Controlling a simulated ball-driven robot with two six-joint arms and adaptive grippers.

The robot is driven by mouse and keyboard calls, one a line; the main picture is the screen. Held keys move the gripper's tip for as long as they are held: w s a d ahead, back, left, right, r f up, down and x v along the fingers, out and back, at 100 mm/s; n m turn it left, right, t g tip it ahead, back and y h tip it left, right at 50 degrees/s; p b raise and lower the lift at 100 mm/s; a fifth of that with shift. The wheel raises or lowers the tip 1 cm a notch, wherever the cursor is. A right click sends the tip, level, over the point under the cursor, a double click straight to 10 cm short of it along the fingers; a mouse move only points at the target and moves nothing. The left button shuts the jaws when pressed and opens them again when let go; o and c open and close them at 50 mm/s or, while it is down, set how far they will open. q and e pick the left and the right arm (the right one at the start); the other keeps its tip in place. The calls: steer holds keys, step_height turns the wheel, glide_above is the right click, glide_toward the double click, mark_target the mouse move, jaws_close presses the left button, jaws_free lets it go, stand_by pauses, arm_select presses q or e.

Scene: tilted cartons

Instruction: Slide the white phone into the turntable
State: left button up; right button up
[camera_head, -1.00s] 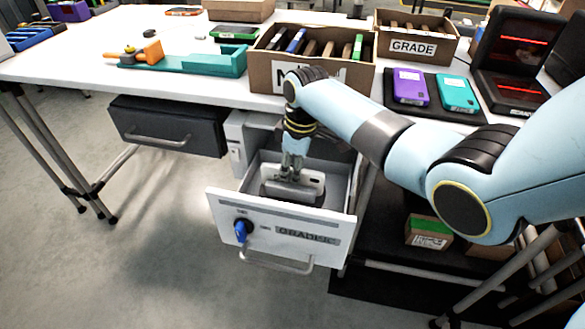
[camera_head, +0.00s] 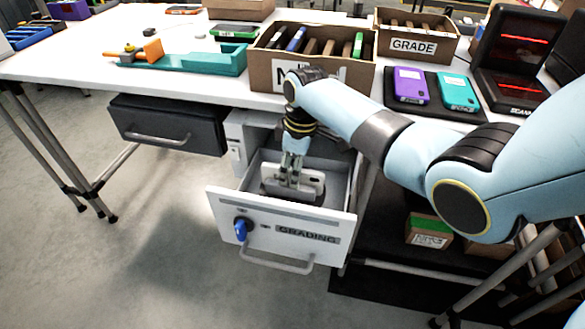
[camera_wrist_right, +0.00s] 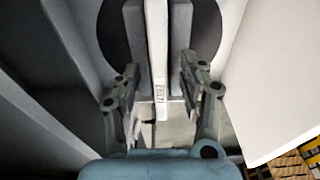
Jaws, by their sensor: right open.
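The white phone (camera_head: 312,183) stands on edge in the open grading drawer. In the right wrist view, the phone's narrow white edge (camera_wrist_right: 158,60) with a printed label sits between two grey walls of the turntable (camera_wrist_right: 133,50), whose dark round disc shows on both sides. My right gripper (camera_head: 289,178) reaches down into the drawer at the phone. In the wrist view its fingers (camera_wrist_right: 158,103) are open, one on each side of the phone's near end, with gaps showing. The phone's lower part is hidden. My left gripper is out of view.
The drawer's white front (camera_head: 282,222) carries a blue knob (camera_head: 241,230) and a handle. Above, the table holds an open carton (camera_head: 270,72) of phones, a teal tray (camera_head: 215,62), and purple (camera_head: 410,86) and teal (camera_head: 458,92) phones on a dark mat.

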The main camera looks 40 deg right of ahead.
step_height(320, 180, up, 12)
steer(key=s, duration=0.1)
steer(key=shift+d, duration=0.45)
step_height(320, 180, up, 7)
steer(key=p, duration=0.9)
steer(key=shift+s+f, duration=0.1)
steer(key=shift+s, duration=0.05)
